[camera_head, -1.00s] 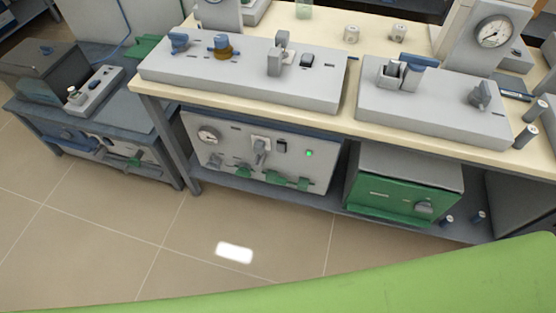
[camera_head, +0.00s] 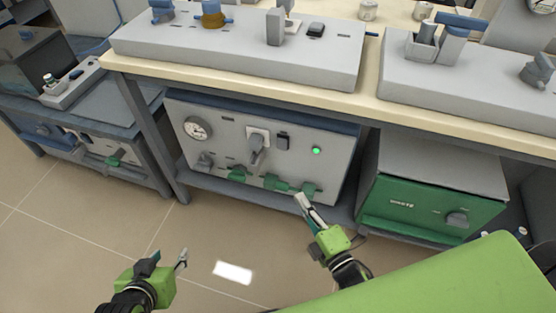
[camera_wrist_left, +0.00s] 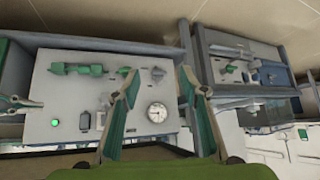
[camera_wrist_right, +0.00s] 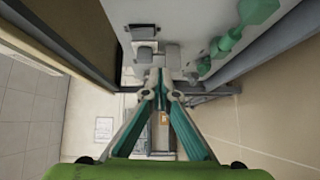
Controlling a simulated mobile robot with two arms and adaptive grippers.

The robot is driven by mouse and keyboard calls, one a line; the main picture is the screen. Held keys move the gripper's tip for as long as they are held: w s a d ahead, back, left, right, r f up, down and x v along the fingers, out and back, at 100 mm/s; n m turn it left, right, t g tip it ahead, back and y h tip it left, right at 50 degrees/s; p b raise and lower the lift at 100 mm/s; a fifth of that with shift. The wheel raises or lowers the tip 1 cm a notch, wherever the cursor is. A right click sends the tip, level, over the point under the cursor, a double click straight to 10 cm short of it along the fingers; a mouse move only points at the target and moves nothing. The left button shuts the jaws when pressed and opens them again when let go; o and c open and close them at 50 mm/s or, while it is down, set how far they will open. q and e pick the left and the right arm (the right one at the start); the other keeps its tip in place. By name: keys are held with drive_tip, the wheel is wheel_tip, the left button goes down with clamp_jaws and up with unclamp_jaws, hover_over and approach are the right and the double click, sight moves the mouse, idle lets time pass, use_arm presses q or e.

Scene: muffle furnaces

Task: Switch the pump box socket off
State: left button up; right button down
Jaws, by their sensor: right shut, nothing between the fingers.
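The pump box (camera_head: 225,165) stands on the low shelf under the bench. Its front has a white socket with a grey plug-like part (camera_head: 257,147), a small dark switch (camera_head: 283,142) beside it and a lit green lamp (camera_head: 317,151). The left wrist view shows this front upside down, with the lamp (camera_wrist_left: 55,123) lit. My right gripper (camera_head: 301,200) is shut and empty, low in front of the box's right part. In the right wrist view its fingertips (camera_wrist_right: 161,76) meet near grey parts of the panel. My left gripper (camera_head: 167,260) is open and empty, over the floor to the left.
A round gauge (camera_head: 197,128) and green valve handles (camera_head: 277,182) are on the box front. The bench edge (camera_head: 250,86) overhangs it. A green-fronted box (camera_head: 430,209) stands to the right. My green body part fills the lower right. Floor before the shelf is clear.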

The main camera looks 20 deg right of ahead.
sight(280, 143)
use_arm(q)
drive_tip(key=r, duration=0.1)
drive_tip(key=r+b, duration=0.1)
drive_tip(key=r, duration=0.1)
drive_tip(key=shift+s+a+r+t, duration=0.1)
drive_tip(key=shift+a+t, duration=0.1)
drive_tip(key=shift+t, duration=0.2)
use_arm(e)
drive_tip(key=r, duration=0.1)
drive_tip(key=r+n, duration=0.1)
drive_tip(key=w+r+n+t+y, duration=0.1)
drive_tip(key=shift+a, duration=0.25)
drive_tip(key=shift+w, duration=0.1)
